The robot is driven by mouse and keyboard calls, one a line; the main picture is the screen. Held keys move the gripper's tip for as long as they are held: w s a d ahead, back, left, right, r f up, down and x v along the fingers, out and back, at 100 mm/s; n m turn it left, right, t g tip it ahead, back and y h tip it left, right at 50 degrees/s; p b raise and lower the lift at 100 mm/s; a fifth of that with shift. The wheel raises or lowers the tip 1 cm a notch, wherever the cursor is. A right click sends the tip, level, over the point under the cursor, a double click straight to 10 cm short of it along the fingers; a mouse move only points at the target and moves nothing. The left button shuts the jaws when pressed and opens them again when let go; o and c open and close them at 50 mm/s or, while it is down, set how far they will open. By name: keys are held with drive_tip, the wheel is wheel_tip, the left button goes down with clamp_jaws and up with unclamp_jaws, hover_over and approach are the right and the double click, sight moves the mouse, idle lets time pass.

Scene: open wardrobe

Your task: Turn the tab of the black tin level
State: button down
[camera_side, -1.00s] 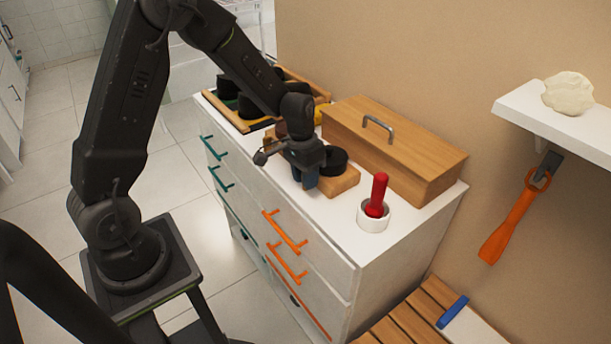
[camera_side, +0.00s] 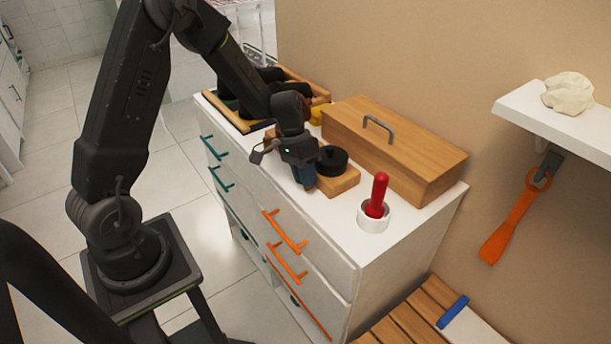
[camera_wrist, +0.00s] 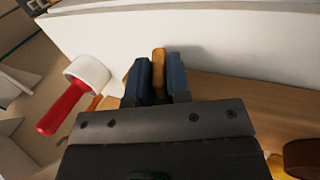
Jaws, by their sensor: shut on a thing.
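The black tin (camera_side: 332,160) is a round dark cylinder on a wooden block (camera_side: 343,182) on top of the white chest. My gripper (camera_side: 304,176) is just left of the tin, low at the block's left end. In the wrist view my gripper (camera_wrist: 157,82) has its two blue fingers shut on a narrow yellow-brown tab (camera_wrist: 158,67). The tab runs lengthwise between the fingers in that picture. The side view hides the tab behind the fingers, so its tilt is unclear there. I cannot make out the tin in the wrist view.
A long wooden box with a grey handle (camera_side: 395,150) stands behind the tin. A white cup (camera_side: 373,218) holding a red-handled thing (camera_side: 377,194) is at front right. A wooden tray (camera_side: 242,123) with dark things is at back left.

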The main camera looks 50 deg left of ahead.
drive_tip(key=shift+a+h, duration=0.2)
drive_tip(key=shift+h, duration=1.3)
drive_tip(key=c, duration=1.1)
unclamp_jaws()
drive_tip(key=shift+f, duration=0.1)
drive_tip(key=v, duration=1.4)
drive_tip(key=shift+f, duration=0.1)
